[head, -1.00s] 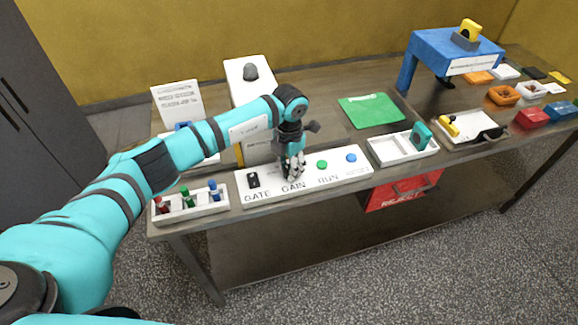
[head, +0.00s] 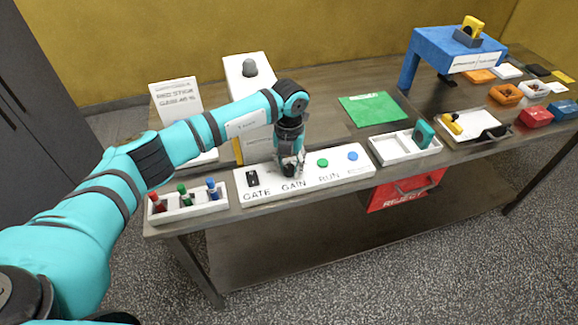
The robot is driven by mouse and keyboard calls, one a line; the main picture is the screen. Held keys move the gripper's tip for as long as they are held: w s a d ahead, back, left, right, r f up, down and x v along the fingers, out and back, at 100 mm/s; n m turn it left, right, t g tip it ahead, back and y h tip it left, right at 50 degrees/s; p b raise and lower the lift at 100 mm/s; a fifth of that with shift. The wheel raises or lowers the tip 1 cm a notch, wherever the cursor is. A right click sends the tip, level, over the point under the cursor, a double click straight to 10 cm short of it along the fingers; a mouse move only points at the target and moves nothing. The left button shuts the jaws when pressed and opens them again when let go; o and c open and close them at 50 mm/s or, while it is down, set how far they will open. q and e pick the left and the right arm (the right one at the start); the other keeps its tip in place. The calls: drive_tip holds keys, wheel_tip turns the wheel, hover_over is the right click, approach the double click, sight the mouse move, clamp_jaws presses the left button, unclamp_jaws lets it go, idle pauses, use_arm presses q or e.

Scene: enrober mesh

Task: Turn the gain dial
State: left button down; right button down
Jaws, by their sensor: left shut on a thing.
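The white control panel (head: 308,186) lies along the front of the table with GATE, GAIN and RUN labels. A black switch (head: 252,178) is above GATE, a green button (head: 322,162) above RUN, and a blue button (head: 352,156) at the right end. My left gripper (head: 290,170) points down over the GAIN spot and is shut on the dark gain dial (head: 289,171). The fingers hide most of the dial, so its pointer cannot be read. My right gripper is not in view.
A white tray with red, green and blue pegs (head: 188,205) is left of the panel. A white divided tray (head: 392,147) is to its right. A white box with a grey dome (head: 248,69) and a sign (head: 177,100) stand behind. A red REJECT bin (head: 405,190) hangs below.

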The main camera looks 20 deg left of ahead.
sight(289, 167)
use_arm(q)
drive_tip(key=shift+n, duration=0.6)
drive_tip(key=c, duration=1)
unclamp_jaws()
drive_tip(key=shift+o, duration=0.2)
wheel_tip(289, 167, up, 12)
